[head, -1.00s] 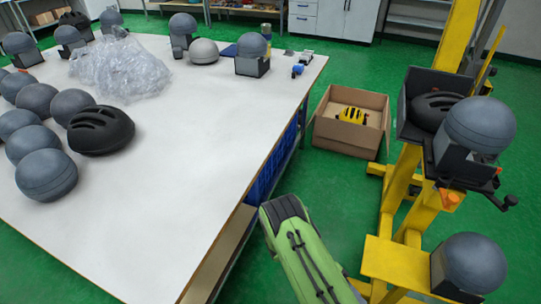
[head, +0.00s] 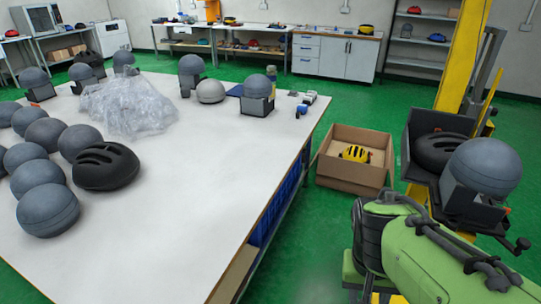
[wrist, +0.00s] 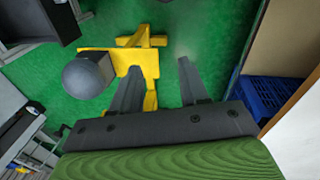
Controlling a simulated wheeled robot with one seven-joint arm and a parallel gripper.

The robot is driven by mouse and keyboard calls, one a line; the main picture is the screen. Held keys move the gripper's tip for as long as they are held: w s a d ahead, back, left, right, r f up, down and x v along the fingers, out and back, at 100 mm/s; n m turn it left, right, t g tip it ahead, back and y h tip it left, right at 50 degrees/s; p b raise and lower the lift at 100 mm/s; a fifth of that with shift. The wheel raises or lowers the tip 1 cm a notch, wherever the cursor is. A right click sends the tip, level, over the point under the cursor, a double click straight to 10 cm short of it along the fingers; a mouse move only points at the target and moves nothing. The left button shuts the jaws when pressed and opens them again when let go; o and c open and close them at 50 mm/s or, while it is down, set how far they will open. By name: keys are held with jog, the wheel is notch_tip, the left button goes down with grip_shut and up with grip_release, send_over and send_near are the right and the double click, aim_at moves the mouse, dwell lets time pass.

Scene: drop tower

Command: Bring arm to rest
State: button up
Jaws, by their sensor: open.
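My gripper (wrist: 160,85) shows in the wrist view with its two dark fingers apart and nothing between them. It hangs over the green floor, beside the yellow base (wrist: 125,62) of the drop tower. My green arm (head: 440,262) fills the lower right of the head view, and the gripper end is not visible there. The drop tower (head: 461,60) stands at the right, carrying a grey headform (head: 482,168) and a black helmet (head: 440,149) in a dark holder.
A white table (head: 165,225) at the left holds a black helmet (head: 106,166), several grey balls and a clear plastic heap (head: 128,105). An open cardboard box (head: 350,180) with a yellow helmet (head: 355,153) sits on the floor. A blue crate (wrist: 270,98) lies near the gripper.

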jog(key=s+a+r+n+t+y, duration=0.2)
jog(key=s+a+r+n+t, duration=0.1)
jog(key=s+r+t, duration=0.4)
notch_tip(320, 180, up, 12)
jog(key=g+p, duration=0.1)
jog(key=p, duration=1.1)
jog(key=shift+s+p, duration=0.35)
jog(key=shift+s, duration=0.05)
